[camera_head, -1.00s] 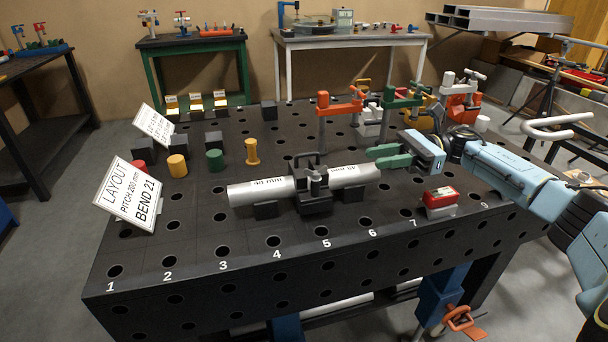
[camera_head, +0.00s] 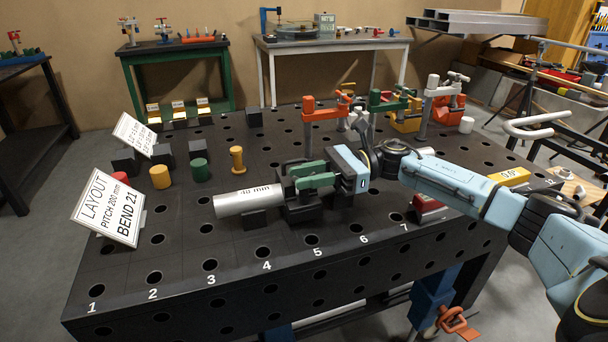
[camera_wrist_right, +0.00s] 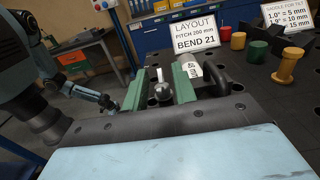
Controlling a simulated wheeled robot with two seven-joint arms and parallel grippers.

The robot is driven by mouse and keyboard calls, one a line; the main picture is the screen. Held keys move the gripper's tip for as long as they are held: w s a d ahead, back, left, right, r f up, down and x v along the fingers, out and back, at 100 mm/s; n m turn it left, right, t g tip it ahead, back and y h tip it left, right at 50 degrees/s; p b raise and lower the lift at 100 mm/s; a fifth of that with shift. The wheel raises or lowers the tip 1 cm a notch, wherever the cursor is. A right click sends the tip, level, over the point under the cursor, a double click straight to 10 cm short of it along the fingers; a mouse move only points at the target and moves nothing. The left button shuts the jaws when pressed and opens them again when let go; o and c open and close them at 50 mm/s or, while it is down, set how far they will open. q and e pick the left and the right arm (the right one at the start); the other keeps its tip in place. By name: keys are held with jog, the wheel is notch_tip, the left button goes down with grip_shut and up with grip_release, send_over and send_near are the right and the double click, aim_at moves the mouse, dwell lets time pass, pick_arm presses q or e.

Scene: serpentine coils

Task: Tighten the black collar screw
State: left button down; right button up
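The grey tube (camera_head: 236,204), marked 40 mm, lies across the table through the black collar (camera_head: 301,211). My right gripper (camera_head: 296,179) is at the collar, reaching in from the right and hiding much of it and the tube behind. In the right wrist view its two green fingers (camera_wrist_right: 160,90) stand apart on either side of a rounded dark screw head (camera_wrist_right: 163,92), with gaps between. The collar's black handle (camera_wrist_right: 222,78) is right of the fingers. The head view does not show my left gripper. A small blue and dark arm end at the wrist view's left seems mine; its fingers are too small to read.
A layout sign (camera_head: 107,208) stands at the table's left. Yellow (camera_head: 160,177) and green (camera_head: 200,170) pegs stand behind the tube. Clamps (camera_head: 325,122) line the back right. A red block (camera_head: 428,205) sits right of the gripper. The front strip is clear.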

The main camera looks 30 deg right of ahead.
jog(key=shift+w+a, duration=0.1)
jog(key=shift+a, duration=0.25)
grip_shut()
